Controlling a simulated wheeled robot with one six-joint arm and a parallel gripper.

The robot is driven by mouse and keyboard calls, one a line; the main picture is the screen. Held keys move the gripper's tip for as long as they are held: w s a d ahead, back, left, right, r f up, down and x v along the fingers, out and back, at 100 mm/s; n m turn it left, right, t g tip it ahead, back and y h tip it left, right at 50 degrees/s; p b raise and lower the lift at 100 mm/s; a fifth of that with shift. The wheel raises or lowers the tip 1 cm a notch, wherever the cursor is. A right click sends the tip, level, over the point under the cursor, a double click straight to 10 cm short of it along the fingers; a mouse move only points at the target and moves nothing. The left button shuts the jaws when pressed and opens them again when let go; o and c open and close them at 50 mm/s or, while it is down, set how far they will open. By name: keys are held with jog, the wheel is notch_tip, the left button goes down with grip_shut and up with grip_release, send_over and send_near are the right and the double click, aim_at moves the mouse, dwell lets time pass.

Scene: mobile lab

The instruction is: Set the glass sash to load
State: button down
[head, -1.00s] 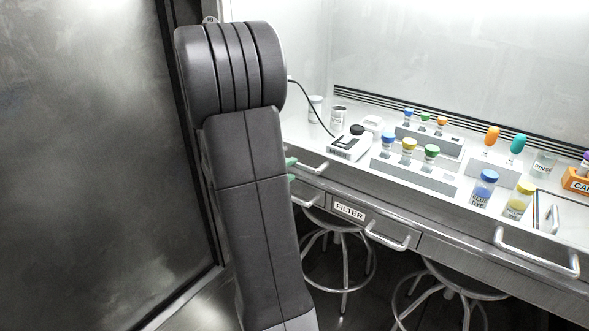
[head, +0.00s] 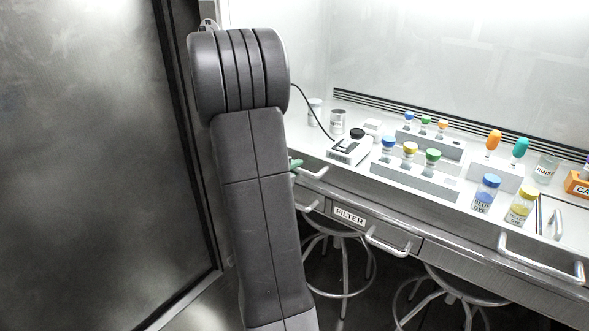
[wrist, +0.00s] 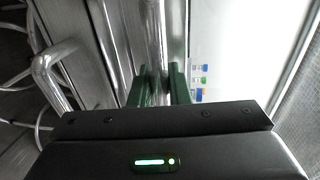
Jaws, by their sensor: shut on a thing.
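My gripper (wrist: 157,78) has its green fingers closed around a shiny metal bar in the wrist view. In the head view a green fingertip (head: 296,164) shows past my arm, at the left bar handle (head: 313,173) on the cabinet's front rail. A matching bar handle (head: 540,262) is on the right of that rail. Most of my gripper is hidden behind my arm in the head view. The clear glass of the sash is hard to make out, so its height cannot be told.
Blue and yellow dye bottles (head: 486,194), vial racks (head: 416,182) and a small device (head: 350,147) stand on the white worktop. A FILTER drawer (head: 349,215) and stools (head: 340,258) are below. A large metal panel (head: 90,160) stands close on the left.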

notch_tip(320, 180, up, 45)
jog(key=p, duration=2.9)
jog(key=c, duration=1.4)
grip_release()
jog(key=shift+a, duration=0.1)
jog(key=b+v, duration=0.3)
jog(key=v, duration=1)
jog(key=shift+s+a, duration=0.15)
jog(key=shift+s, duration=0.15)
jog(key=p+x, duration=0.3)
jog(key=x, duration=1)
jog(key=shift+w+d+f, duration=0.2)
jog(key=shift+w, duration=0.1)
